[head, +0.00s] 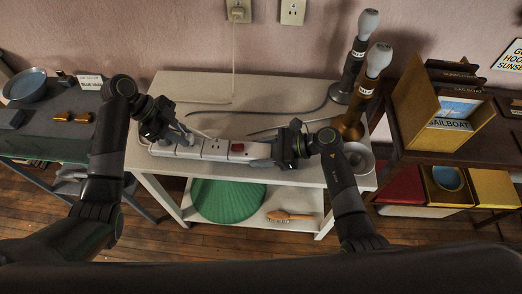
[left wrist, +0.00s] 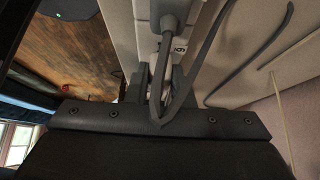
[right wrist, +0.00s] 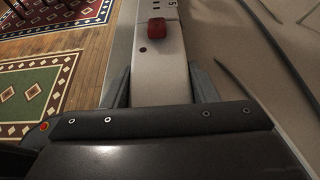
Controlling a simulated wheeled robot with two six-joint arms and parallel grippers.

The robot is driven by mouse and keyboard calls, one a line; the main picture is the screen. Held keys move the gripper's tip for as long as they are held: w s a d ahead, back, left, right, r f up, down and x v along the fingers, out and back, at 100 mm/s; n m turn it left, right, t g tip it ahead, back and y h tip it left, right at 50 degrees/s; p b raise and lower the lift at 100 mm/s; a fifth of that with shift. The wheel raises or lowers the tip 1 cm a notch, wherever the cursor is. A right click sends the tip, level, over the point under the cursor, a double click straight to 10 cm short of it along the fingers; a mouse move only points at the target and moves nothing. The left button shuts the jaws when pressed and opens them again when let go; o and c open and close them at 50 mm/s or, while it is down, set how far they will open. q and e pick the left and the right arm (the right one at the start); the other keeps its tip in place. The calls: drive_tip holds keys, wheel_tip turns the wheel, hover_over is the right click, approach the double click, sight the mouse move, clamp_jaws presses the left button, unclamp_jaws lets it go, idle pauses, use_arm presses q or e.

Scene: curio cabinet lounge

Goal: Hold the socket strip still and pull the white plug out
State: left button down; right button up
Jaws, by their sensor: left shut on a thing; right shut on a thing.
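The white socket strip (head: 214,149) lies along the front of the white table, its red switch (head: 237,148) towards the right. My right gripper (head: 272,154) is shut across the strip's right end; in the right wrist view its fingers flank the strip (right wrist: 160,75). My left gripper (head: 176,138) is low over the strip's left part, shut on what looks like the white plug (left wrist: 155,88), mostly hidden between its fingers. I cannot tell how deep the plug sits. A grey plug (left wrist: 171,14) with a dark cable stands on the strip close by.
Dark cables (head: 290,123) lie on the table behind the strip. Two lamp-like stands (head: 349,70) and a grey bowl (head: 358,158) are at the right. A pale cord (head: 234,60) hangs from a wall outlet.

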sight(192, 136)
use_arm(q)
drive_tip(key=shift+r, duration=0.1)
drive_tip(key=shift+r, duration=2.1)
use_arm(e)
drive_tip(key=o, duration=1.5)
drive_tip(key=shift+c, duration=0.2)
drive_tip(key=v, duration=1.2)
use_arm(q)
drive_tip(key=shift+a, duration=0.1)
use_arm(e)
drive_tip(key=shift+a, duration=0.1)
